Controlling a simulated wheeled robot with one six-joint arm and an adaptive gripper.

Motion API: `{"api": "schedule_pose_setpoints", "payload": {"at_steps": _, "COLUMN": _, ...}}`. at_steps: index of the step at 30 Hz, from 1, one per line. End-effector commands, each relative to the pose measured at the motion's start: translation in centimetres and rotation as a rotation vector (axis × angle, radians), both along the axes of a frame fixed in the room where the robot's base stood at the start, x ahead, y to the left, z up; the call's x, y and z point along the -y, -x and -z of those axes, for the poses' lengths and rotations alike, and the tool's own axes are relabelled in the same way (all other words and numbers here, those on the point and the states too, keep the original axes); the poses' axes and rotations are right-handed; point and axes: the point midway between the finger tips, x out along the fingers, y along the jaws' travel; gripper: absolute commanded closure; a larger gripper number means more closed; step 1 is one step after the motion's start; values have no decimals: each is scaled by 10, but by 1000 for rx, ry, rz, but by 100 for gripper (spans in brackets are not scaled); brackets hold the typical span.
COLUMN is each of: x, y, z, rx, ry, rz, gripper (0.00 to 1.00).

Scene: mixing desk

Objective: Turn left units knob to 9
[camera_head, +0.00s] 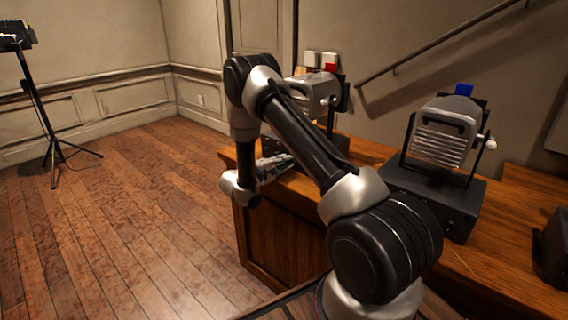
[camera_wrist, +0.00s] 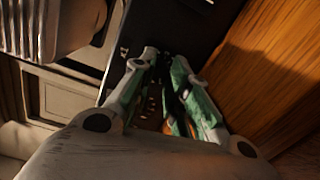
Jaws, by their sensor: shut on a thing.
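The left unit (camera_head: 318,92) has a silver ribbed housing with a red piece on top, above a black base partly hidden behind my arm. In the wrist view its black base (camera_wrist: 203,22) fills the top middle, with small white marks on its face. My gripper (camera_wrist: 165,62) has its green-and-grey fingers close together against that face, shut on the knob. The knob is hidden between the fingertips, and its setting cannot be read. In the head view my gripper (camera_head: 276,163) is at the base's front, at the left end of the desk.
The wooden desk (camera_head: 262,222) carries a second silver unit (camera_head: 445,130) with a blue piece on top, to the right. A dark box (camera_head: 555,248) sits at the right edge. A tripod (camera_head: 45,120) stands far left. The floor between is clear.

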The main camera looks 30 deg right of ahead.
Motion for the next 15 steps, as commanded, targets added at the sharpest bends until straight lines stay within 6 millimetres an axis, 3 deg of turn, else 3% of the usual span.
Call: {"api": "schedule_pose_setpoints", "payload": {"at_steps": 15, "x": -1, "y": 1, "z": 2, "rx": 303, "ry": -115, "rz": -2, "gripper": 100}}
